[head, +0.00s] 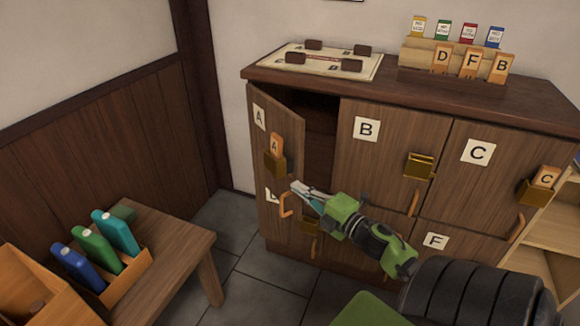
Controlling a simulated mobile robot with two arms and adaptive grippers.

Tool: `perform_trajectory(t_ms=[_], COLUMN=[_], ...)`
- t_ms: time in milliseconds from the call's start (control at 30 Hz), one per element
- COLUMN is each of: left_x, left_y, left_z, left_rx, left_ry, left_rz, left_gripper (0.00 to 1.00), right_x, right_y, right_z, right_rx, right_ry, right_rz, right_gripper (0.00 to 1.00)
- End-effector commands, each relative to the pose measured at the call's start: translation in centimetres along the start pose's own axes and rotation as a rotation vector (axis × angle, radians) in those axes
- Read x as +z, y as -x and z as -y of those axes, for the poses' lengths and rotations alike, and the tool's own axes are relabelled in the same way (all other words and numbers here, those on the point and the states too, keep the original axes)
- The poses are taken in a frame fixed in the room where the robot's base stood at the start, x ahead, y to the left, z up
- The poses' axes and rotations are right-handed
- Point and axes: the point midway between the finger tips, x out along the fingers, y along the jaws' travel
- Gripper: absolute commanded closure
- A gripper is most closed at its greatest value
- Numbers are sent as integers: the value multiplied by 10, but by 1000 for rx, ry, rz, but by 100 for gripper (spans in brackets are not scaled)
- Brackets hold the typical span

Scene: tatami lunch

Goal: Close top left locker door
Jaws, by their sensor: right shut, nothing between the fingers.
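The top left locker door (276,118), marked A, stands partly open, swung outward on its left side, with a dark gap between its free edge and door B. It carries a brass holder (275,165) with an orange A tag. An orange curved handle (286,206) shows near its lower free edge. My right gripper (297,190) is shut and empty, its tips at the lower free edge of door A, close to the handle. I cannot tell whether they touch. My left gripper is not in view.
Doors B (385,150) and C (475,185) are shut. The cabinet top (385,90) bears a board and a tag rack (420,72). A low wooden table (185,250) with colored-item boxes stands at left. Tiled floor (245,265) lies between table and cabinet.

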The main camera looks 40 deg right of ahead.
Motion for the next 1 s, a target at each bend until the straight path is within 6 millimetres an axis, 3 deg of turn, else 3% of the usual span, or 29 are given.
perform_trajectory(t_ms=[367, 600, 1000], left_x=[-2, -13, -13], left_y=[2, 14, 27], left_z=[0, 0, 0], left_rx=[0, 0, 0], left_ry=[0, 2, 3], left_rz=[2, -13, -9], left_gripper=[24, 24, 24], right_x=[50, 79, 105], right_y=[4, 2, 0], right_z=[0, 0, 0], right_rx=[0, 0, 0], right_ry=[2, 3, 1], right_rz=[2, 1, 1], right_gripper=[100, 100, 100])
